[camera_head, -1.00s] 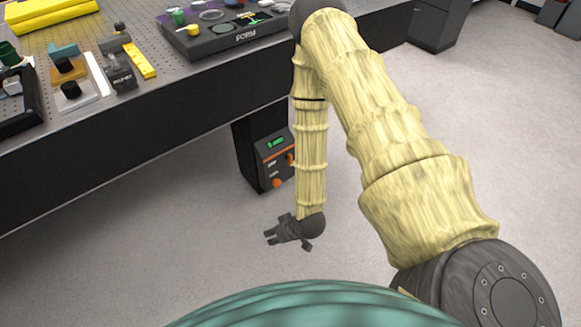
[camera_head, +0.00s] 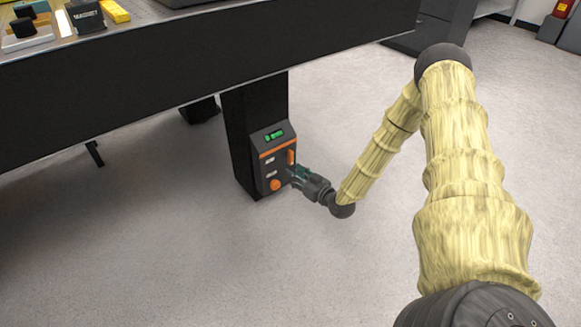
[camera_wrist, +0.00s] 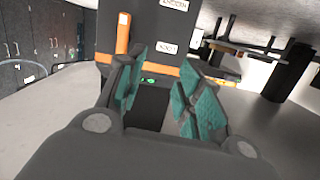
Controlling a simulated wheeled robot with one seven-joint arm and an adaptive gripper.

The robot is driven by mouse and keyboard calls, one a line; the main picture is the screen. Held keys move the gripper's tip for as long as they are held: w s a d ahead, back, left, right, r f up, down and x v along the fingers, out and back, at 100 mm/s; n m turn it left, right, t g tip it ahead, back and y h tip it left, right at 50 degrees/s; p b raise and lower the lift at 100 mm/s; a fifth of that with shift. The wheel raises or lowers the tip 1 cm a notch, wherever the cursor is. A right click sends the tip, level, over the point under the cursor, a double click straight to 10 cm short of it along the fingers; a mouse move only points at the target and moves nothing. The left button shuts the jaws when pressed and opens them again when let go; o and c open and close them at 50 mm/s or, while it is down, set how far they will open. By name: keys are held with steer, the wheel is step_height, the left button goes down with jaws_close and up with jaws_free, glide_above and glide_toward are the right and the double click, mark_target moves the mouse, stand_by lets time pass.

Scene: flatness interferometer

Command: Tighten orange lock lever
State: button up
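The orange lock lever (camera_head: 291,157) is an upright bar on the right side of a dark control panel (camera_head: 262,170) on the table's leg. In the wrist view, where the panel looks upside down, the lever (camera_wrist: 123,32) stands above and beyond the left finger. My gripper (camera_head: 298,175) is just right of the panel, near the lever's lower end. In the wrist view my gripper (camera_wrist: 165,88) is open, its teal finger pads apart with nothing held between them. I cannot tell whether a finger touches the lever.
The panel also has a round orange knob (camera_head: 275,185), a green level display (camera_head: 275,134) and white labels. The dark tabletop edge (camera_head: 200,75) overhangs the panel. The floor (camera_head: 235,260) in front is clear.

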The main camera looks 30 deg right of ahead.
steer(key=t+b, duration=0.2)
steer(key=b, duration=0.1)
glide_toward(292, 155)
steer(key=a, duration=0.1)
steer(key=w+b, duration=0.4)
steer(key=w, duration=0.5)
steer(key=shift+w+f, duration=0.1)
steer(key=shift+f, duration=0.05)
steer(key=shift+w, duration=0.8)
jaws_close()
